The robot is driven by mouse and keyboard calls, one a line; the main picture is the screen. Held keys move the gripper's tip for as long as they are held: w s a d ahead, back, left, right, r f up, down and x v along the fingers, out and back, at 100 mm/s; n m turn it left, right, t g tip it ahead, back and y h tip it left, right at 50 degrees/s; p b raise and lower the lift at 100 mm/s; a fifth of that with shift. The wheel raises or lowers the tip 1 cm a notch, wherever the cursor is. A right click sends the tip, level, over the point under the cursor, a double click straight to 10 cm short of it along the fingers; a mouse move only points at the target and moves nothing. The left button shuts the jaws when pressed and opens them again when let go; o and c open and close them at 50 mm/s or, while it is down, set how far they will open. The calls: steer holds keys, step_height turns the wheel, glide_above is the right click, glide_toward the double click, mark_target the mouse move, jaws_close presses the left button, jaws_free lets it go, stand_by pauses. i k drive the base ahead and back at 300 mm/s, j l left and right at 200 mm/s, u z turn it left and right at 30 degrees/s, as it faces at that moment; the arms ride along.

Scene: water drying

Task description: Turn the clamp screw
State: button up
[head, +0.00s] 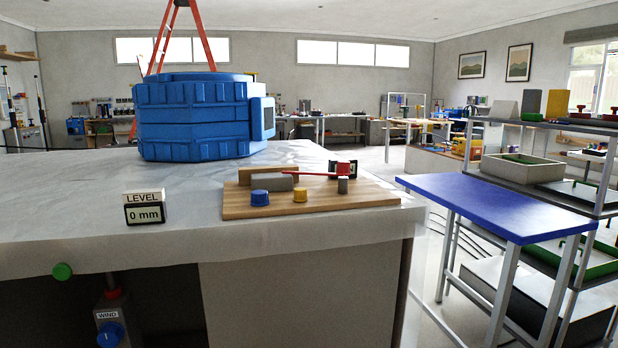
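A wooden board (320,204) lies near the front right of the grey worktop (70,190). On it are a blue knob (260,198), a smaller yellow knob (300,194), a grey block (272,182) in front of a wooden strip, and a thin red bar (312,174). The bar runs right to a red piece (346,167) by a small dark box, above a short grey cylinder (342,186). I cannot tell which of these parts is the clamp screw. My gripper is not in view.
A large blue ribbed container (195,120) stands behind the board. A display (144,209) reads "LEVEL 0 mm". A blue-topped table (490,205) and shelving stand right.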

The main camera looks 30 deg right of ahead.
mark_target(259, 198)
steer(key=k+l, duration=0.1)
steer(key=l, duration=0.4)
steer(key=k+l, duration=0.1)
steer(key=l, duration=0.35)
steer(key=k+l, duration=0.1)
steer(key=l, duration=0.4)
steer(key=k+l, duration=0.1)
steer(key=l, duration=0.35)
steer(key=k+z, duration=0.05)
